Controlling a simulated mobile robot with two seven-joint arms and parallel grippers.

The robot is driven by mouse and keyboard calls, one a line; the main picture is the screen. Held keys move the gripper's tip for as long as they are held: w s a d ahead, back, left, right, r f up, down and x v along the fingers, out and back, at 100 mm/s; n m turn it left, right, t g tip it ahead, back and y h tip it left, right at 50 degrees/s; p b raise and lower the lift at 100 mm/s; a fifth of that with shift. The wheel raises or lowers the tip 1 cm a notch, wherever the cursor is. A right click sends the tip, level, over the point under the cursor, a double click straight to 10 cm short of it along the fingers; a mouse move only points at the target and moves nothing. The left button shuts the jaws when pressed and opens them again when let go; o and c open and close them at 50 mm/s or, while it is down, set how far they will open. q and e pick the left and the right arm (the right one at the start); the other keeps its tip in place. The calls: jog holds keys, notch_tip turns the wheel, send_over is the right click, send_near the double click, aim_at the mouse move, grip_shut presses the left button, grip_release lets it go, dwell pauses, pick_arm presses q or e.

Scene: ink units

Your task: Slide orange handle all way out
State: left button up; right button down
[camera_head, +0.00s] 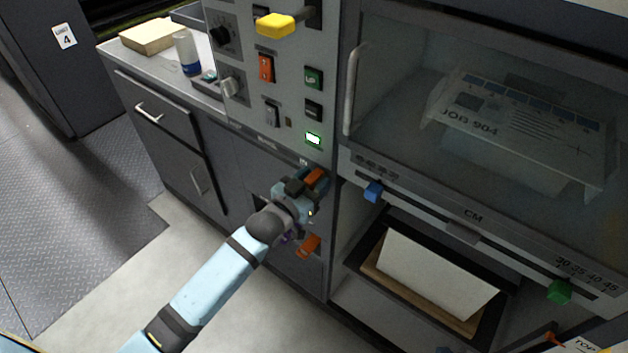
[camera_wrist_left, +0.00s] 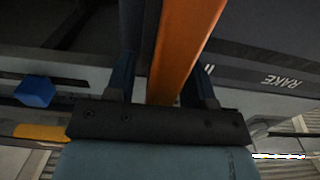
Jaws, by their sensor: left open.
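An orange handle (camera_head: 316,179) sits on the dark front below the control panel, partly hidden by my left gripper (camera_head: 306,190). In the left wrist view the orange handle (camera_wrist_left: 186,40) runs as a long bar between the two fingers of my open left gripper (camera_wrist_left: 166,80). Whether either finger touches it, I cannot tell. A second orange handle (camera_head: 308,247) shows lower on the same dark front, below the gripper. My right gripper is in neither view.
A yellow handle (camera_head: 275,24) sticks out of the control panel above. A blue tab (camera_head: 373,191) and a green tab (camera_head: 559,291) are on the slotted rail at right. An open bay holds a paper stack (camera_head: 435,275). Floor at lower left is clear.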

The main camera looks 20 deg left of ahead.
aim_at(210, 113)
pick_arm(q)
jog(key=shift+w, duration=0.1)
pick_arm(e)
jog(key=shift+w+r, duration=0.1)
pick_arm(q)
grip_shut()
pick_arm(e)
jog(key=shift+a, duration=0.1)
